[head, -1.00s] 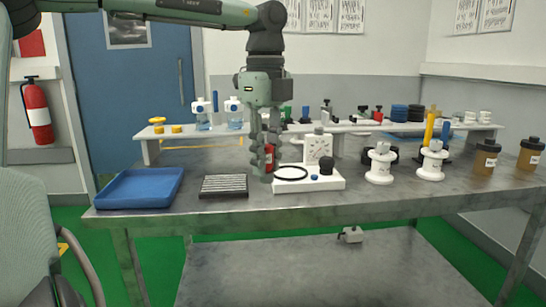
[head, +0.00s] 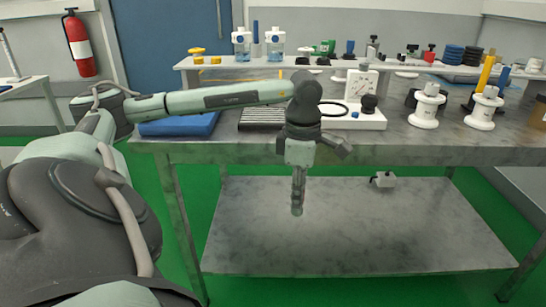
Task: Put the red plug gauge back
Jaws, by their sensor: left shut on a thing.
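My left gripper (head: 298,194) hangs fingers down in front of the table's front edge, above the lower shelf. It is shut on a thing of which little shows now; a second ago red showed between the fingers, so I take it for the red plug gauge. A white stand with a dial (head: 359,86) and a white base tray (head: 368,122) with a black ring (head: 333,102) and a black knob (head: 368,104) stand on the table, right of my left wrist. My right gripper is not in view.
A blue tray (head: 180,126) and a dark ribbed block (head: 262,119) lie at the table's left, partly behind my arm. White spools (head: 425,108) stand at the right. A raised white shelf (head: 220,66) holds bottles and small fixtures. The lower shelf (head: 340,235) is mostly clear.

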